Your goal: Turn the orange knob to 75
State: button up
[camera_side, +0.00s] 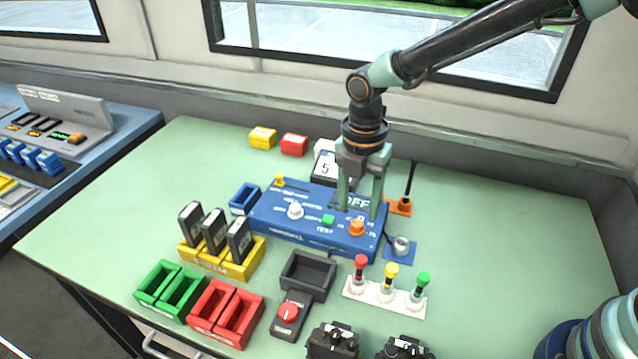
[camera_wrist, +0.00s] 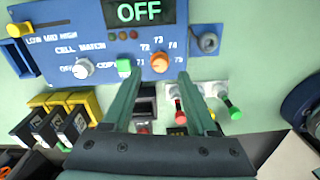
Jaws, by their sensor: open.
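The orange knob (camera_side: 356,228) sits at the right front of the blue control panel (camera_side: 285,238). In the wrist view the orange knob (camera_wrist: 160,62) lies beneath an arc of printed numbers, with 72, 73, 74 and 75 legible. I cannot tell which number it points at. The panel's display (camera_wrist: 139,11) reads OFF. My gripper (camera_side: 358,210) is open and points down above the panel. In the wrist view my gripper's (camera_wrist: 159,76) green fingers lie either side of the knob's line, and nothing is between them. I cannot tell whether they touch the knob.
A white knob (camera_side: 295,211) and a green button (camera_side: 328,220) are left of the orange knob. Several bins stand front left. The table's right side is clear.

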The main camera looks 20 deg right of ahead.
aim_at(357, 223)
jog(key=shift+f, duration=1.9)
grip_shut()
